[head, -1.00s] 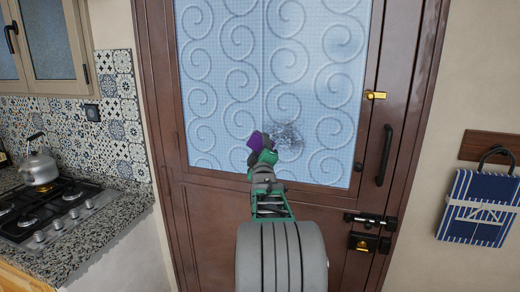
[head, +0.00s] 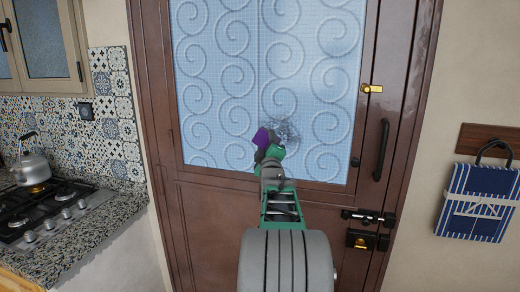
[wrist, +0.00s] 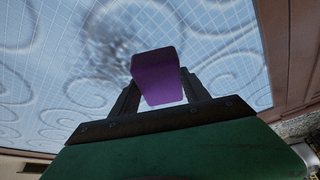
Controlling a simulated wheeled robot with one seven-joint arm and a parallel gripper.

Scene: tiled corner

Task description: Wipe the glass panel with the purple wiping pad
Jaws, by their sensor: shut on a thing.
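The glass panel (head: 225,75) is a pale blue, scroll-patterned pane set in a brown door. A dark smudge (head: 285,131) shows on its lower part, just right of the pad; it also appears as a grey blotch in the wrist view (wrist: 117,32). My gripper (head: 267,151) is shut on the purple wiping pad (head: 262,138) in front of the lower middle of the glass. In the wrist view the pad (wrist: 157,78) sits between the two fingers. I cannot tell whether the pad touches the glass.
The brown door (head: 230,215) carries a brass knob (head: 372,89), a dark handle (head: 382,150) and bolts at its right. A stove with a kettle (head: 32,166) stands on the left counter. A blue striped bag (head: 480,200) hangs on the right wall.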

